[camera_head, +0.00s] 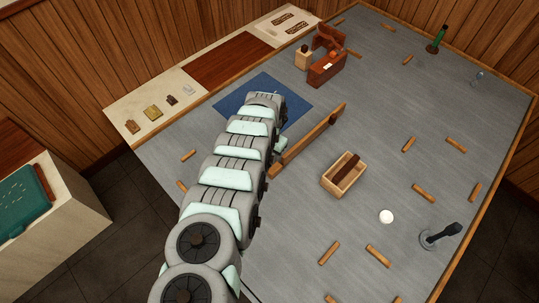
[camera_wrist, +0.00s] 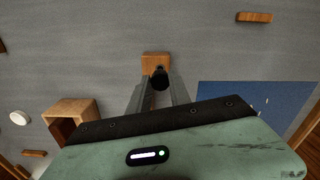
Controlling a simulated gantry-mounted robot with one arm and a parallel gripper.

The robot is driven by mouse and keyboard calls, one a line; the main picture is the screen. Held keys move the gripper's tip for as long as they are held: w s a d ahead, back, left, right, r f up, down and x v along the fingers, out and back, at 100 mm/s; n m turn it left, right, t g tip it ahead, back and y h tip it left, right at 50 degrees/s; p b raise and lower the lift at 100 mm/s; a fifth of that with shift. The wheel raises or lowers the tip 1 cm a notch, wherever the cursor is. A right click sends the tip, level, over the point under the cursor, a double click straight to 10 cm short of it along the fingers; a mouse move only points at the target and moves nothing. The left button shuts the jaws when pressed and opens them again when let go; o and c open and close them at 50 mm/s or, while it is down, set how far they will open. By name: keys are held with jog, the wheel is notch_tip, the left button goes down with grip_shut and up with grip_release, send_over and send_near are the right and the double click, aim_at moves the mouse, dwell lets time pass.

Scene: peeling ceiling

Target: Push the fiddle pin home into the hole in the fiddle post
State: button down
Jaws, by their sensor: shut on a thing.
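My gripper (camera_wrist: 159,86) is shut on a dark, round-ended piece, which I take to be the fiddle pin (camera_wrist: 160,76). The pin sits between the two grey fingers in the wrist view, its near end facing the camera. Directly beyond it is a light wooden block face, apparently the fiddle post (camera_wrist: 154,60). The hole is hidden behind the pin and fingers. I cannot tell whether the pin touches the post or how deep it sits. In the head view, a long wooden rail (camera_head: 315,138) lies beside my arm, and the fingers and pin are hidden there.
A blue mat (camera_head: 236,103) lies left of the rail, also seen in the wrist view (camera_wrist: 245,101). An open wooden box (camera_head: 354,183) holds a dark block. A white disc (camera_head: 386,216), a dark-handled tool (camera_head: 440,236) and several small wooden strips lie on the grey surface.

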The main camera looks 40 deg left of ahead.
jog(key=shift+f+b, duration=0.6)
jog(key=shift+f, duration=0.2)
jog(key=shift+f+b, duration=0.8)
jog(key=shift+f, duration=0.25)
jog(key=c, duration=1.1)
grip_release()
jog(key=shift+r, duration=0.1)
notch_tip(320, 180, up, 11)
jog(key=shift+f+p, duration=0.1)
jog(key=shift+p, duration=0.35)
notch_tip(320, 180, up, 4)
jog(key=shift+f+p, duration=0.1)
jog(key=shift+p, duration=0.8)
